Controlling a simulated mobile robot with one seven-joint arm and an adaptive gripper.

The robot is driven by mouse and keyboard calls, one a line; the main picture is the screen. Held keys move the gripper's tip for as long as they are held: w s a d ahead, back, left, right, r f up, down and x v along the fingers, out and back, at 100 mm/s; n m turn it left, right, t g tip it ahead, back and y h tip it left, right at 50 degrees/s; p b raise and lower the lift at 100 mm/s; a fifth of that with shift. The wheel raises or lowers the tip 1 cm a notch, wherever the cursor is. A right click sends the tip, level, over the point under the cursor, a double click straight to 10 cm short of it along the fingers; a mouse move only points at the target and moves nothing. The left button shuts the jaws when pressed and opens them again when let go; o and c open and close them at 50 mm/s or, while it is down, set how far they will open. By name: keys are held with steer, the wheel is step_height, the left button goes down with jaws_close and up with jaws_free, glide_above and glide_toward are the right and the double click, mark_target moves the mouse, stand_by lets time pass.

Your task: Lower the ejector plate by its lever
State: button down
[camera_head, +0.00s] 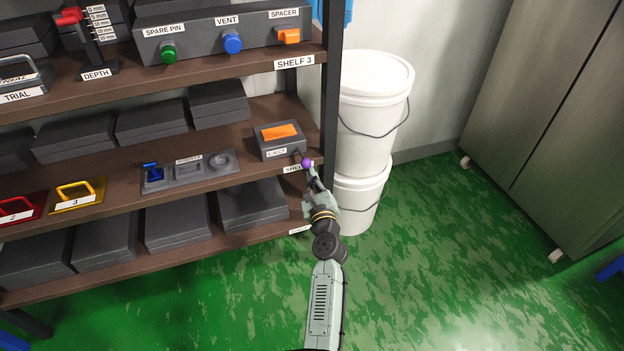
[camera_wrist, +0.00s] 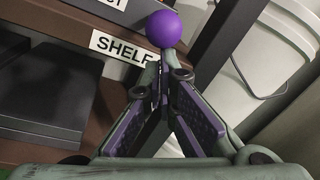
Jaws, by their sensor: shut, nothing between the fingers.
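The ejector box (camera_head: 281,143), dark grey with an EJECT label, sits at the right end of the middle shelf. Its orange ejector plate (camera_head: 279,131) shows on top. The lever's purple ball knob (camera_head: 307,162) stands out at the box's lower right corner, past the shelf edge. In the wrist view the knob (camera_wrist: 164,29) is just beyond my fingertips. My gripper (camera_head: 314,179) is at the shelf front by the knob. Its fingers (camera_wrist: 161,78) converge to closed tips with nothing between them. I cannot tell whether the tips touch the knob. The lever's arm is mostly hidden.
A rack post (camera_head: 331,80) stands right of the ejector box. White buckets (camera_head: 370,110) are stacked behind it. An inserts tray (camera_head: 190,172) lies to the left on the same shelf. Dark boxes (camera_head: 252,203) fill the shelf below. The green floor (camera_head: 450,250) to the right is clear.

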steer(key=shift+r+p, duration=2.4)
steer(key=shift+r, duration=0.25)
steer(key=shift+a, duration=0.1)
